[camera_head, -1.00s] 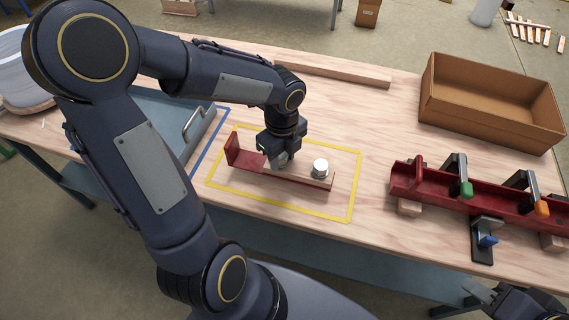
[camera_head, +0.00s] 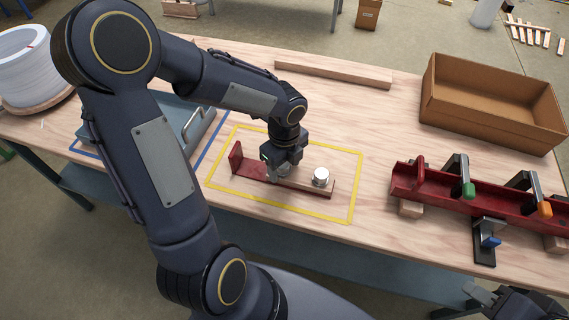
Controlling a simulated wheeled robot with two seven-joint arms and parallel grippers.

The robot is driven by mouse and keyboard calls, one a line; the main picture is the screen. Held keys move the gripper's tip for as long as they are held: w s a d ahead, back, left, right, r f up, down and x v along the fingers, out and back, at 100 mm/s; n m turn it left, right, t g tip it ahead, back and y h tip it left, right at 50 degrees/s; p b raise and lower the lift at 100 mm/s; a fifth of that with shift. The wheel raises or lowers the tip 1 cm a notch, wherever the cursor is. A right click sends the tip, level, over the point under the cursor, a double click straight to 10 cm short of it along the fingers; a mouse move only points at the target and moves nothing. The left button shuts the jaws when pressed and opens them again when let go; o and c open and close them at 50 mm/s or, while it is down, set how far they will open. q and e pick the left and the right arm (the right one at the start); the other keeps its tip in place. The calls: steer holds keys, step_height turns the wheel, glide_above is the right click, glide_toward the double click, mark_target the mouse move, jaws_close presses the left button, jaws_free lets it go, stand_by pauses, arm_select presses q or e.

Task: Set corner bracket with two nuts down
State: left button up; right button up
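The red corner bracket (camera_head: 318,190) lies level inside the yellow taped rectangle, its upright end at the left. It looks on or very close to the table; I cannot tell if it touches.
The yellow tape outline (camera_head: 353,200) surrounds the bracket. A red channel with clamps (camera_head: 500,197) stands to the right. A cardboard box (camera_head: 490,108) is at the back right. A wooden bar (camera_head: 332,74) lies at the back. A blue-grey tray (camera_head: 170,125) is at the left.

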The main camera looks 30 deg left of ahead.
mark_target(285, 165)
arm_select(q)
steer(key=shift+r, duration=0.35)
step_height(285, 165, up, 10)
steer(key=r+p, duration=0.1)
steer(key=p, duration=0.1)
steer(key=s+d+r+n+t+h+p, duration=0.1)
steer(key=s+r+n+t+h, duration=0.1)
steer(key=s+n, duration=0.5)
steer(key=s+d+r+n+t+h+p, duration=0.1)
steer(key=s+n, duration=0.6)
steer(key=n, duration=0.9)
steer(key=shift+d+r+t+h, duration=0.4)
steer(key=shift+d+r+t, duration=0.1)
steer(key=shift+r+t, duration=0.7)
